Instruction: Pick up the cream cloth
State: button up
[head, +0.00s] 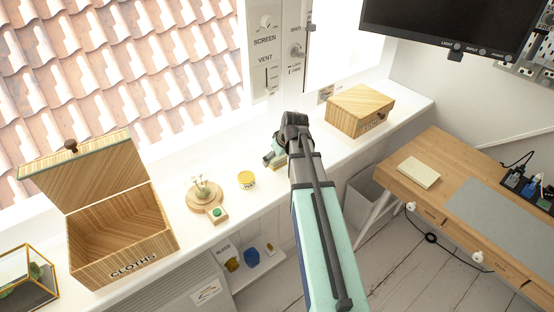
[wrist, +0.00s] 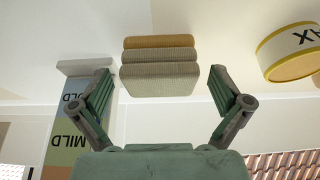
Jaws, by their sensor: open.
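In the wrist view a stack of folded cloths lies ahead of my open gripper (wrist: 165,95). It has a pale greyish-cream cloth (wrist: 159,84) nearest the gripper, a beige layer (wrist: 160,56) beyond and an ochre layer (wrist: 158,41) farthest. The stack is centred between the spread fingers, and neither finger appears to touch it. In the head view my gripper (head: 274,157) is low over the white sill, and my arm mostly hides the stack. The wooden CLOTHS box (head: 122,240) stands open at the left and looks empty.
A yellow-banded tin (head: 246,180) stands left of my gripper; it shows in the wrist view (wrist: 292,52). Left of it is a round wooden stand (head: 205,198). A closed wooden box (head: 359,109) stands to the right. A pale flat block (head: 418,172) lies on the desk (head: 470,165).

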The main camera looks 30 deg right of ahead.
jog(key=shift+w+f, duration=0.1)
jog(key=shift+f, duration=0.2)
jog(key=c, duration=1.2)
jog(key=shift+r, duration=0.1)
